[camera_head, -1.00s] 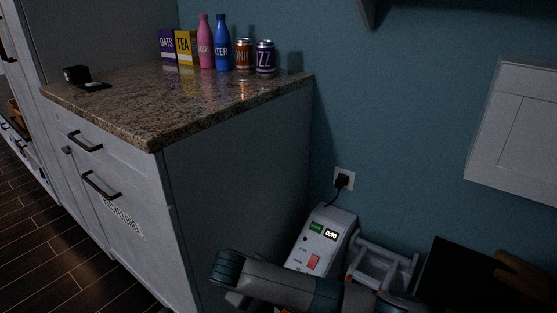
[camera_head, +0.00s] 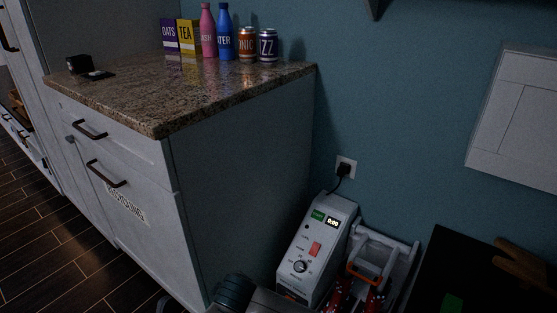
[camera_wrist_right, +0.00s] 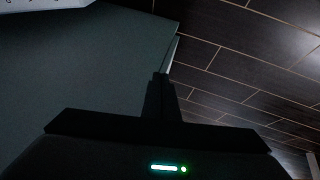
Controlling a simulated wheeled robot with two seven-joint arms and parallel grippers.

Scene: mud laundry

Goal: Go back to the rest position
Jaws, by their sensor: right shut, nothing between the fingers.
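My right gripper (camera_wrist_right: 163,92) shows in the right wrist view as a dark narrow shape. Its fingers are together with nothing between them. It is in front of a plain grey-green panel, with the wood floor beyond to the right. A grey part of my arm (camera_head: 245,296) shows at the bottom of the head view, in front of the cabinet's lower corner. No fingers can be made out in the head view. My left gripper is not in view.
A cabinet with a granite counter (camera_head: 180,90) holds cartons, bottles and cans at the back. A white box with a display (camera_head: 318,250) is plugged into a wall outlet (camera_head: 346,166). A grey frame (camera_head: 405,262) and a dark surface (camera_head: 455,270) stand right of it. Floor (camera_head: 70,265) is clear at left.

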